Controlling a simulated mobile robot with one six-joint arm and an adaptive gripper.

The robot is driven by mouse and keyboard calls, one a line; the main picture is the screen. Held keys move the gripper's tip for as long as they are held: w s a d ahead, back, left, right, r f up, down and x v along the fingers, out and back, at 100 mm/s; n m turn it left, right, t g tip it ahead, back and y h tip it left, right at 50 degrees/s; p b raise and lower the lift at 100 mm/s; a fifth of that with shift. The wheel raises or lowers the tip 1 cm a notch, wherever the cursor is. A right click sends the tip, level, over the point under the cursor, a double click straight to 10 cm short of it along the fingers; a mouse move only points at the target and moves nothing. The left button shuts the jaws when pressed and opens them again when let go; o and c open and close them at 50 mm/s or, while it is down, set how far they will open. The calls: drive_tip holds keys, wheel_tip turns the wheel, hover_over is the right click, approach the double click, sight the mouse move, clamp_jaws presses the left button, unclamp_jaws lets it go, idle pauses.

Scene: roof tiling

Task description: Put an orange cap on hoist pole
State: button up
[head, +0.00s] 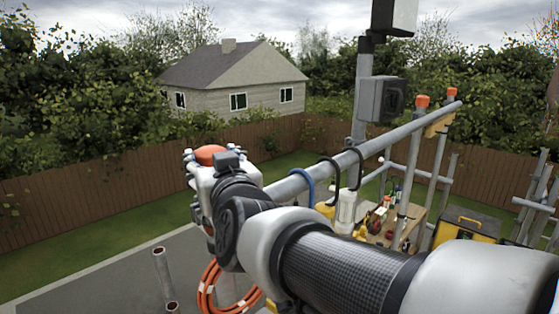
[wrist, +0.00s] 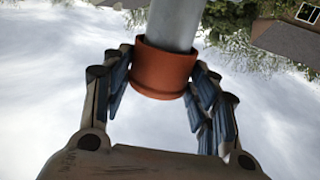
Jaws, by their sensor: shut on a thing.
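My gripper (head: 206,168) is at the left end of the long grey hoist pole (head: 405,130), which slopes down to the left in the head view. It is shut on an orange cap (head: 210,153). In the wrist view my gripper (wrist: 163,88) has its dark finger pads on both sides of the cap (wrist: 163,72). The pole (wrist: 176,22) enters the cap's rim there, and the cap appears to sit around the pole's end. How deep the pole goes in is hidden. In the head view my wrist hides part of that joint.
Blue (head: 303,186) and black (head: 355,165) hooks hang on the pole. Two upright poles carry orange caps (head: 422,101) (head: 451,92). A grey box (head: 381,99) is on a post behind. A workbench (head: 410,225) with tools stands below right. Open pipes (head: 162,270) stand lower left.

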drive_tip(key=shift+f+b, duration=0.6)
drive_tip(key=o, duration=0.8)
drive_tip(key=p+v, duration=0.3)
drive_tip(key=v, duration=0.8)
idle(0.3)
